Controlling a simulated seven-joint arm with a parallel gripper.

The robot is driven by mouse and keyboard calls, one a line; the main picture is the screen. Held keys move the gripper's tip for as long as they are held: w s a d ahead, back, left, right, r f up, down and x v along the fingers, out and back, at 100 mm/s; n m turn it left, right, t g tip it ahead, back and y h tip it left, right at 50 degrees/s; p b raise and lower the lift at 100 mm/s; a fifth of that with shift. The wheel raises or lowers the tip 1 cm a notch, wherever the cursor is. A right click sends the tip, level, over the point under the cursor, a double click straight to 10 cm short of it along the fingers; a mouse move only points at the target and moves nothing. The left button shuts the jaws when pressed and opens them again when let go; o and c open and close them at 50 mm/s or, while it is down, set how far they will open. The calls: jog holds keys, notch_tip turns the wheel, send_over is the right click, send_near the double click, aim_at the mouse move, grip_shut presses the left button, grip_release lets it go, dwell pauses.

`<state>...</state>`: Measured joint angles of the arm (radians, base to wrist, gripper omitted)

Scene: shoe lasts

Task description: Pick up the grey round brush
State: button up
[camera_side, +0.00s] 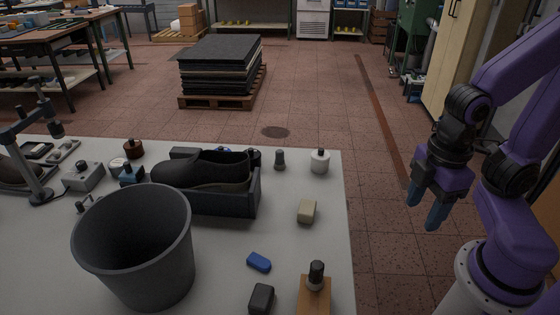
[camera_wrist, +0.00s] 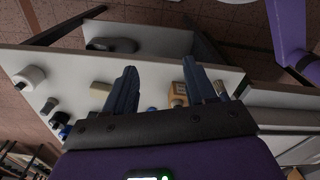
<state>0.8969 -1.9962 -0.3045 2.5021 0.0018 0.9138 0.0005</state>
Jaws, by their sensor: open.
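A small grey upright piece (camera_side: 279,160) with a rounded top stands near the table's back edge and best fits the grey round brush, though its bristles cannot be made out. It also shows small at the left of the wrist view (camera_wrist: 48,105). A dark knobbed piece (camera_side: 316,273) with a paler base stands on a wooden block (camera_side: 314,296) at the front right. My gripper (camera_side: 425,206) is open and empty, off the table's right side and apart from everything. In the wrist view its two fingers (camera_wrist: 160,82) are spread with nothing held between them.
A white jar (camera_side: 320,163) stands right of the grey piece. A black tray (camera_side: 255,193) with a dark shoe lies left of it. A beige block (camera_side: 307,211), blue block (camera_side: 259,262), dark block (camera_side: 261,298) and large grey bin (camera_side: 136,250) are nearer. Bare table lies between.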

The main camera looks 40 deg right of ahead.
dwell(0.4)
jog(key=m+t+y, duration=0.5)
jog(key=m+t, duration=0.3)
jog(key=t, duration=0.4)
send_near(281, 152)
jog(key=x, duration=0.3)
jog(key=shift+w+a+f, duration=0.1)
jog(key=shift+a+f, duration=0.1)
jog(key=shift+a, duration=0.1)
jog(key=shift+d+x, duration=0.15)
jog(key=shift+x, duration=1.25)
jog(key=shift+d+x, duration=0.1)
jog(key=shift+x, duration=1.25)
jog(key=shift+w+r, duration=0.1)
jog(key=shift+w, duration=0.1)
